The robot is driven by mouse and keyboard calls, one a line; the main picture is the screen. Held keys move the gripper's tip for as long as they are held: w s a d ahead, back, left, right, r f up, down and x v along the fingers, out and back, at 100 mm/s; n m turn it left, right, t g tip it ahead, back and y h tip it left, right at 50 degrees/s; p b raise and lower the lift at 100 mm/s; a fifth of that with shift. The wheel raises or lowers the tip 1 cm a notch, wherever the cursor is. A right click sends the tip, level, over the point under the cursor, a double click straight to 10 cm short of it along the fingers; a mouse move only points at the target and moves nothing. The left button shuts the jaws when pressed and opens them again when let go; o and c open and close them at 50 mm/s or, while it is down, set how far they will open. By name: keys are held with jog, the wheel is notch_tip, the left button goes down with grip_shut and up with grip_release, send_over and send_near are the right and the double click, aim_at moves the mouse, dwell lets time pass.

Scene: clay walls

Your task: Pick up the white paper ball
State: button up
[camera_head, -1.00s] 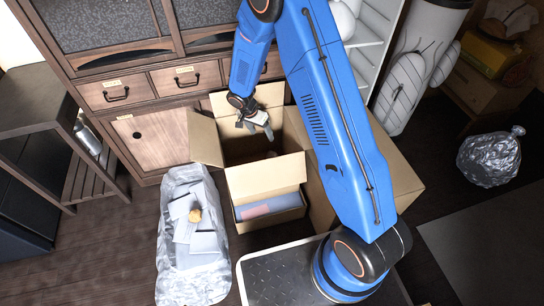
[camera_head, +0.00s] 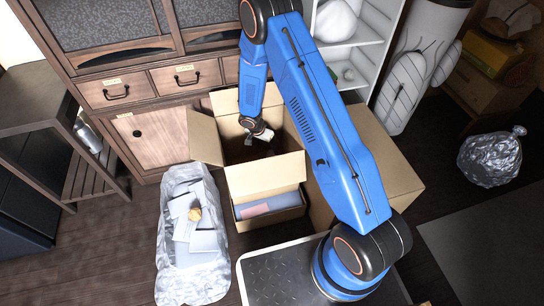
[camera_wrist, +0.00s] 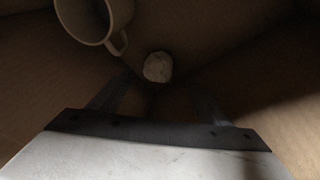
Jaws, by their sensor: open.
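The white paper ball (camera_wrist: 158,67) lies in a dim corner at the bottom of an open cardboard box, seen in the wrist view. It looks small, round and off-white. My gripper (camera_wrist: 158,100) is open, with its two dark fingers pointing toward the ball and nothing between them. The ball shows a little beyond the fingertips, apart from them. In the head view my gripper (camera_head: 258,138) reaches into the open cardboard box (camera_head: 204,137), and the ball is hidden there.
A pale mug (camera_wrist: 95,18) lies in the box, left of the ball. Box walls close in on both sides. A smaller box (camera_head: 268,222) with a blue item stands in front. A plastic bag of papers (camera_head: 172,270) lies at left, a crumpled silver bag (camera_head: 490,158) at far right.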

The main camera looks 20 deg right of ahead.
aim_at(271, 152)
jog(key=shift+d+x, duration=0.2)
jog(key=shift+x, duration=2.7)
jog(key=shift+r, duration=0.1)
jog(key=c, duration=1.1)
